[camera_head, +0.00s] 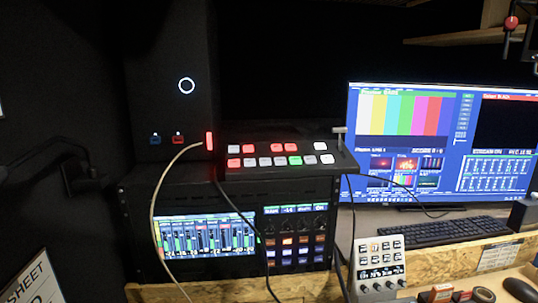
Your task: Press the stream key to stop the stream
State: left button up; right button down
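A black switcher panel (300,170) with two rows of lit keys sits on top of the equipment rack, in the middle of the head view. Most of its keys glow red or white, and one key (295,160) glows green. The labels are too small to read, so I cannot tell which key is the stream key. A smaller light-grey keypad (379,262) with a small display stands at the lower right. Neither of my grippers shows in this view.
A black tower (170,80) with a ring light stands left of the panel. The rack (180,270) below has a mixer screen (205,237). Cables hang across its front. A large monitor (440,140) and a keyboard (440,231) are at the right.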

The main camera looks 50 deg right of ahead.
aim_at(289, 147)
jog(key=k+j+z, duration=0.1)
jog(key=z, duration=0.8)
jog(key=i+z, duration=0.1)
jog(key=z, duration=0.55)
